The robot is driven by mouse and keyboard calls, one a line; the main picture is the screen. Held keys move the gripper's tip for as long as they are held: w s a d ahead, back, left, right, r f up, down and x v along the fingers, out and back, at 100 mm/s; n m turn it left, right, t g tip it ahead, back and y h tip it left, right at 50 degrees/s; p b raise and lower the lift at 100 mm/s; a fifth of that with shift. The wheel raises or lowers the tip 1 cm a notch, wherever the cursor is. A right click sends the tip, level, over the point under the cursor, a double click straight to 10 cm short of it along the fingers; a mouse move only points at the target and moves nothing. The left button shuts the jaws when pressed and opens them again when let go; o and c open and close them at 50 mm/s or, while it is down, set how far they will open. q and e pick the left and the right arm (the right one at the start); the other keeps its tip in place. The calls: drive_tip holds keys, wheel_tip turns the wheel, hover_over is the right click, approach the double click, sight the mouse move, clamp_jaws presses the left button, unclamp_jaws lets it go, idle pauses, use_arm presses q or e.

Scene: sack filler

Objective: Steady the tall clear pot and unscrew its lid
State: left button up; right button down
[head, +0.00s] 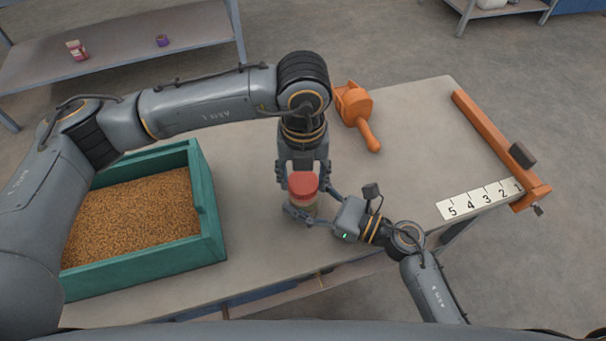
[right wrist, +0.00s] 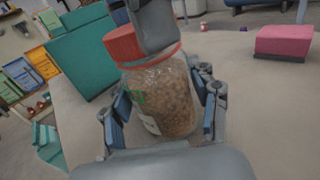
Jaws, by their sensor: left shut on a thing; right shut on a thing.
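The tall clear pot (head: 302,205) stands upright near the front edge of the table, with a red lid (head: 303,184) on it. In the right wrist view the pot (right wrist: 160,98) is full of brown grains and bears a small pale label. My left gripper (head: 303,174) comes down from above and is shut on the red lid (right wrist: 124,45). My right gripper (head: 307,203) comes from the right, its fingers shut around the pot's body on both sides. Some of the lid is hidden behind the left gripper in the right wrist view.
A green bin (head: 213,205) of brown grain stands to the left. An orange scoop (head: 357,108) lies behind the pot. An orange rail (head: 495,140) and a numbered strip (head: 480,200) are on the right. The table's middle right is clear.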

sight(303, 182)
use_arm(q)
drive_tip(key=shift+n, duration=0.9)
drive_tip(key=shift+r, duration=0.1)
drive_tip(key=shift+r, duration=0.95)
drive_tip(key=shift+r, duration=0.1)
drive_tip(key=shift+r, duration=1.95)
use_arm(e)
drive_tip(key=shift+c, duration=1.4)
unclamp_jaws()
